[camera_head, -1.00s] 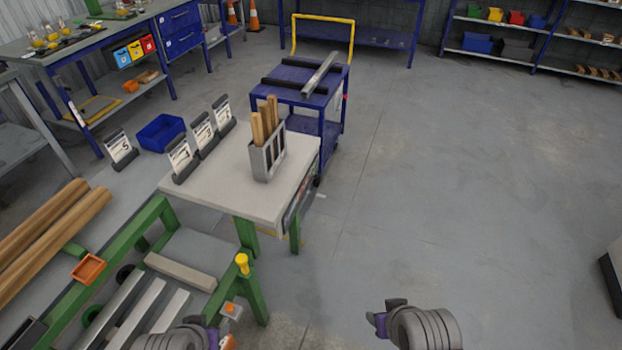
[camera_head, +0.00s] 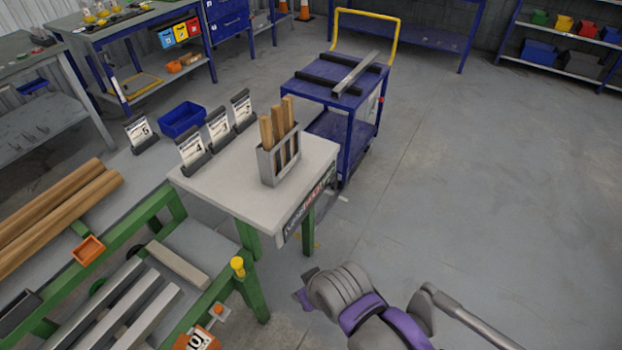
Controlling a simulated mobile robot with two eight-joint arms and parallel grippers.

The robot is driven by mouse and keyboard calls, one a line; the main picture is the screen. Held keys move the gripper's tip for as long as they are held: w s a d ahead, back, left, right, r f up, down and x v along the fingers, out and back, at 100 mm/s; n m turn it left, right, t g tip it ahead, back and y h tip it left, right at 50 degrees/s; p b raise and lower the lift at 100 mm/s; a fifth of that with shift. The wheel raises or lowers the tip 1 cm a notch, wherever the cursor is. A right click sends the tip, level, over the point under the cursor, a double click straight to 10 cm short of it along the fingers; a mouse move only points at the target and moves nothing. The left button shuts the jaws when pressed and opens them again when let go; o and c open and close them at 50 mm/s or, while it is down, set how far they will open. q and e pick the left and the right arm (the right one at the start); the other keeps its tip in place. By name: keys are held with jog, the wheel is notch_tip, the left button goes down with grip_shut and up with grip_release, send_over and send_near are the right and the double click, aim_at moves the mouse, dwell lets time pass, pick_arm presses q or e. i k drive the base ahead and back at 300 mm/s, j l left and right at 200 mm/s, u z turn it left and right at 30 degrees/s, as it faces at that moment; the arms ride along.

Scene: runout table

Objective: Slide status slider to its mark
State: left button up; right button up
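A status strip (camera_head: 308,206) with white and red sections and lettering is on the right-hand side face of the grey-topped table (camera_head: 225,193). I see it at a steep angle; its slider knob and mark are too small to tell. My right gripper (camera_head: 304,286) is below and in front of the strip, apart from it, at the end of my grey and purple arm. Its fingers are small and partly hidden by the wrist, so its opening is unclear. My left gripper is not in view.
A holder (camera_head: 267,165) with wooden pieces and several numbered cards (camera_head: 193,150) stand on the table. A blue cart (camera_head: 317,92) with a yellow handle is behind it. A green-framed rack (camera_head: 152,205) is at left. The floor at right is clear.

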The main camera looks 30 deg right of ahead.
aim_at(333, 185)
jog(key=l+u, duration=0.3)
jog(key=l, duration=0.25)
jog(key=l+u, duration=0.3)
jog(key=l, duration=0.2)
jog(key=k+l+u, duration=0.1)
jog(key=l, duration=0.25)
jog(key=k+l, duration=0.1)
jog(key=l, duration=0.25)
jog(key=l+u, duration=0.15)
jog(key=l, duration=0.25)
jog(key=k, duration=0.05)
